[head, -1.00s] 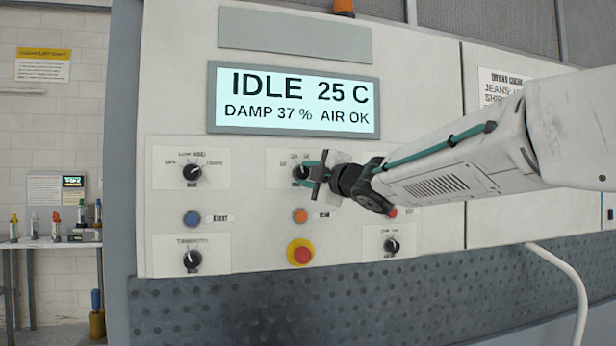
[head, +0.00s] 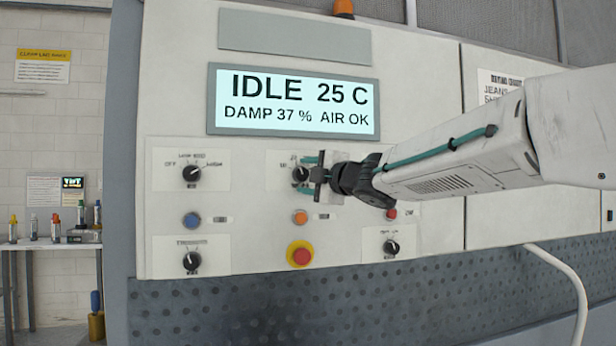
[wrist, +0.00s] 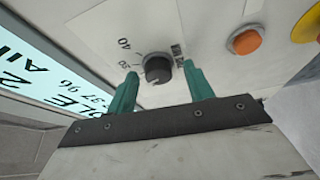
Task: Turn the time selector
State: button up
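The time selector is a round black knob (head: 301,174) on a white plate with number marks, in the upper middle of the control panel. My gripper (head: 318,178) is just right of it in the head view and partly covers its plate. In the wrist view the knob (wrist: 158,69) shows between the two teal fingertips (wrist: 160,71), with a gap on each side. The marks 20 and 40 show beside it. My gripper is open and holds nothing. How far the fingertips are from the panel face is hard to tell.
An orange button (head: 300,217) and a red stop button (head: 301,255) on yellow lie below the selector. Other black knobs sit at upper left (head: 191,174), lower left (head: 191,261) and lower right (head: 391,246). A lit display (head: 294,101) reading IDLE is above.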

jog(key=v, duration=0.8)
jog(key=shift+w, duration=0.1)
dwell(0.3)
